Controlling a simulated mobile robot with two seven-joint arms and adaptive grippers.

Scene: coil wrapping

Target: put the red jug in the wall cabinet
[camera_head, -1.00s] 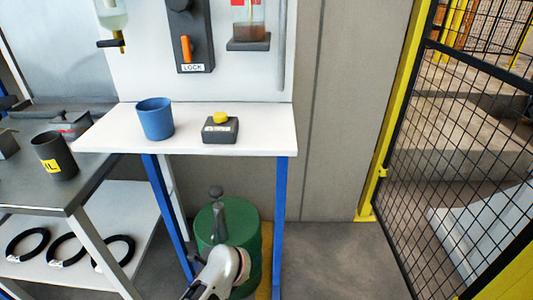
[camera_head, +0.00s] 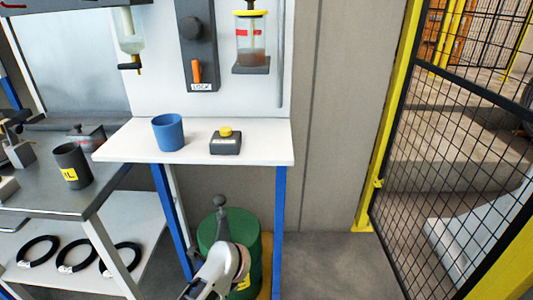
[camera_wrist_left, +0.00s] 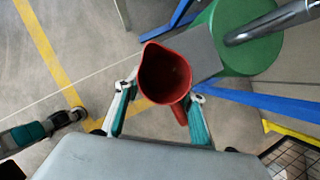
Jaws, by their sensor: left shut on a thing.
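In the left wrist view, the red jug (camera_wrist_left: 165,75) is seen from above, with its dark inside showing. My left gripper (camera_wrist_left: 158,112) is shut on it, with teal-padded fingers on either side. The jug and this gripper are out of the head view. A teal-padded part at the left of the wrist view (camera_wrist_left: 32,134) looks like my right gripper; its jaw state is unclear. I cannot make out the wall cabinet for sure; a dark edge (camera_head: 60,6) crosses the top left of the head view.
A white shelf table (camera_head: 270,150) holds a blue cup (camera_head: 168,132) and a yellow-button box (camera_head: 226,142). A green drum (camera_head: 245,245) stands under it. A dark mug (camera_head: 72,165) is on the metal bench (camera_head: 80,203). A mesh fence (camera_head: 455,150) stands at right.

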